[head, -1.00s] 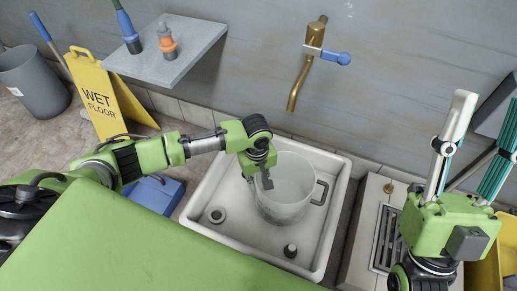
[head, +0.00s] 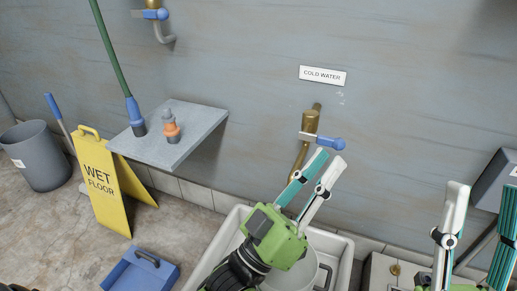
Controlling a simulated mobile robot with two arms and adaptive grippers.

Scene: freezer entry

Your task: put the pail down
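The pale, see-through pail (head: 304,273) is in the white sink (head: 346,262), low in the head view. Only its upper part shows; my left gripper and forearm cover its left side, and the picture edge cuts off its bottom. My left gripper (head: 330,160) is raised in front of the pail, fingers up toward the tap, holding nothing that I can see. Its fingers are a little apart, seen at a slant. My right gripper (head: 485,195) is at the right edge, fingers up, wide apart and empty.
A brass tap with a blue handle (head: 325,143) is on the wall behind my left fingertips. A grey shelf (head: 190,120) holds an orange-and-grey fitting (head: 170,128). A yellow wet floor sign (head: 102,190), a grey bin (head: 38,160) and a blue box (head: 140,275) stand left.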

